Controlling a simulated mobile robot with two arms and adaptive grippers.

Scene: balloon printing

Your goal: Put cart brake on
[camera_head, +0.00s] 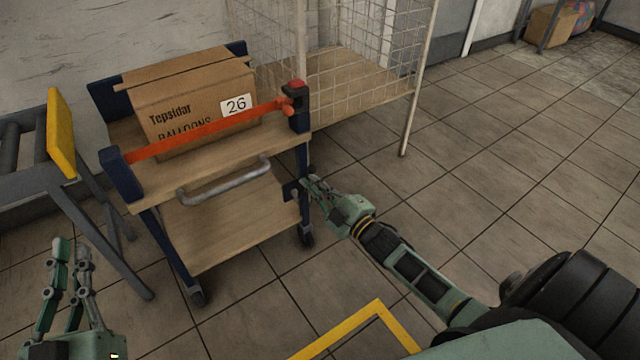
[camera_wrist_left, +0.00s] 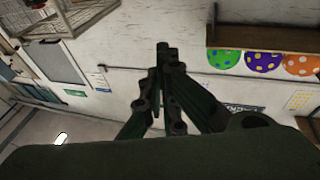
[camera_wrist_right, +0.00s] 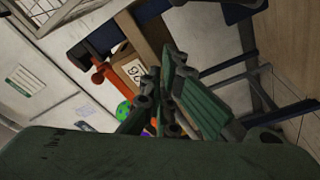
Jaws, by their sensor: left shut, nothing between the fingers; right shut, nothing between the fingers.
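The cart (camera_head: 230,222) has wooden shelves and dark blue posts, and stands left of centre in the head view. A small dark blue part (camera_head: 291,190) sticks out low on its right post; I cannot tell if it is the brake. My right gripper (camera_head: 311,184) is shut and empty, right beside that post; contact cannot be made out. In the right wrist view its fingers (camera_wrist_right: 168,75) point toward the cart. My left gripper (camera_head: 70,248) is shut and empty at the lower left, apart from the cart; its fingers (camera_wrist_left: 163,60) face a wall in its own view.
A cardboard box (camera_head: 195,100) marked 26 sits on the cart's top shelf behind an orange strap (camera_head: 205,130). A roller stand (camera_head: 60,170) with a yellow end is close on the left. A wire cage (camera_head: 345,60) stands behind. Tiled floor is free on the right.

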